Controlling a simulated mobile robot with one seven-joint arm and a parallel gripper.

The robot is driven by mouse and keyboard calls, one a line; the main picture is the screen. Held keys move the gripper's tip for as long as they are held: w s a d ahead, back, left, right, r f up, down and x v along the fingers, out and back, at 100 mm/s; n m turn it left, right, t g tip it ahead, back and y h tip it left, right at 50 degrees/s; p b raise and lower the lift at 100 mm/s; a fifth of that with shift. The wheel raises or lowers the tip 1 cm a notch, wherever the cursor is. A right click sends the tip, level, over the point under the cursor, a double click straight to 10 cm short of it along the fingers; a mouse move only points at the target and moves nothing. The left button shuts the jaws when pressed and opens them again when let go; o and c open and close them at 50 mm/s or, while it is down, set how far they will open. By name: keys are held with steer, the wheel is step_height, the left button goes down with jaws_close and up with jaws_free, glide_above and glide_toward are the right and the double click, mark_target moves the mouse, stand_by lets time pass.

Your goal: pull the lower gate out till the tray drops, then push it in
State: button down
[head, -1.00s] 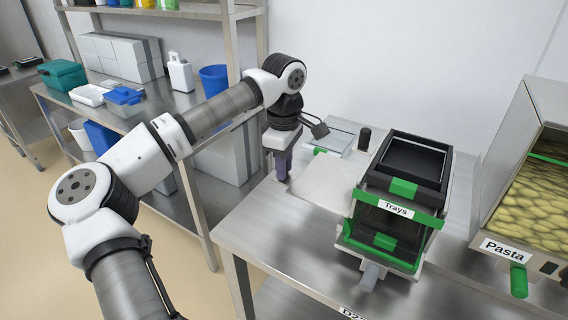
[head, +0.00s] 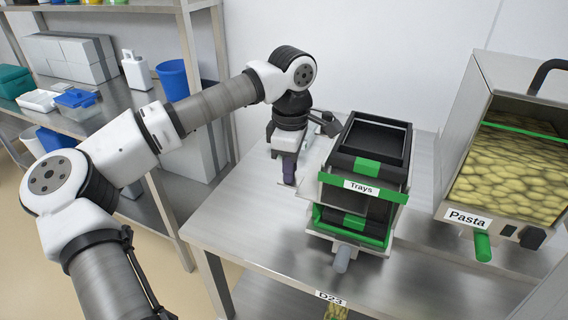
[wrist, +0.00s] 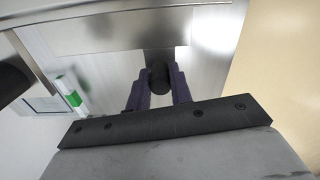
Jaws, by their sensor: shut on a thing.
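The tray dispenser labelled "Trays" (head: 362,188) stands on the steel bench in the head view. It has a black upper frame and a green-edged lower bay. A black tray with a green tab (head: 353,220) shows low in the bay. My gripper (head: 289,174) is at the dispenser's left side, fingers pointing down. In the wrist view the fingers are shut on a dark round handle (wrist: 159,78). The handle joins a flat metal plate, the lower gate (wrist: 115,36). Most of the gate is hidden in the head view by my gripper and the dispenser.
A pasta bin (head: 505,170) with a green handle stands to the right. A grey handle (head: 342,258) sticks out of the dispenser's front. A steel shelf (head: 120,100) with a blue container stands behind left. The bench front left is clear.

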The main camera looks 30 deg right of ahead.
steer(key=c, duration=1.3)
jaws_free()
steer(key=shift+o, duration=0.2)
step_height(320, 180, up, 14)
steer(key=shift+f, duration=0.1)
